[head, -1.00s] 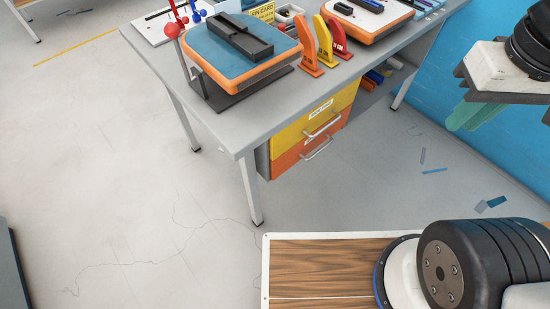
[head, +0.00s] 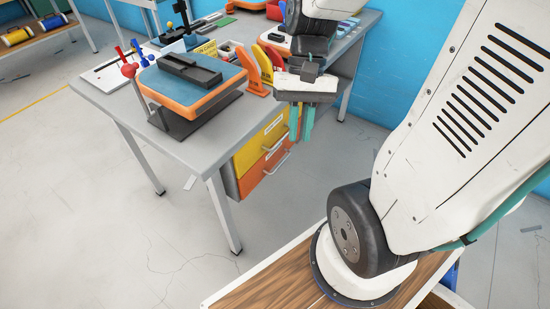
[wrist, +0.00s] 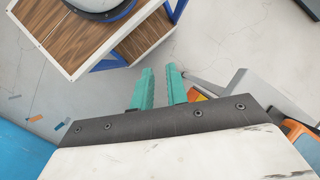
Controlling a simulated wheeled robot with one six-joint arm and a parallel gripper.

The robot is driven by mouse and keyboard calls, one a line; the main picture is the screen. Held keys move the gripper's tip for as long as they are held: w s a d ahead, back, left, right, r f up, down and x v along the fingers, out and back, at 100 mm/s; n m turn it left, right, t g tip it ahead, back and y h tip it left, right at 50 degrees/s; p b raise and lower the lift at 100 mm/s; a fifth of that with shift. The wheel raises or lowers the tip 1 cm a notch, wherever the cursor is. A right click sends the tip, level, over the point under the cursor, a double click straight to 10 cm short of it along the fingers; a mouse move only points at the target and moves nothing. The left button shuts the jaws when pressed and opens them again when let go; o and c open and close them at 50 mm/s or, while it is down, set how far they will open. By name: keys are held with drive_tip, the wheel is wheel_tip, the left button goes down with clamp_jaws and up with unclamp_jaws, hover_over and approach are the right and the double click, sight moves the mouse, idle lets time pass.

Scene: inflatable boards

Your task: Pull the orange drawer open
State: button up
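The orange drawer (head: 256,180) is the lower of two drawers under the grey workbench. Its front looks about level with the yellow drawer above, and a pale bar handle (head: 276,164) crosses it. My gripper (head: 301,122) hangs at the right of the drawer fronts in the head view, its teal fingers pointing down. In the wrist view the two fingers (wrist: 160,88) stand apart with nothing between them, so it is open. A small orange patch shows just right of the fingers there; I cannot tell which part it is. I see no contact with the handle.
The yellow drawer (head: 262,141) has its own handle. The workbench (head: 190,152) carries an orange-edged blue pad with a black block (head: 190,78), and orange, yellow and red clamps (head: 263,68). My wood-topped base is in front. Floor left of the bench is clear.

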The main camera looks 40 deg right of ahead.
drive_tip(key=w+d+f+m+y, duration=0.2)
drive_tip(key=w+f+m+y, duration=0.4)
drive_tip(key=f+m+y, duration=0.4)
drive_tip(key=m+t+h, duration=0.8)
drive_tip(key=m+t, duration=1)
drive_tip(key=m, duration=1.7)
approach(281, 163)
drive_tip(key=w+f, duration=0.2)
drive_tip(key=w, duration=0.1)
drive_tip(key=x, duration=0.7)
drive_tip(key=shift+a+r, duration=0.35)
drive_tip(key=shift+s, duration=0.1)
clamp_jaws()
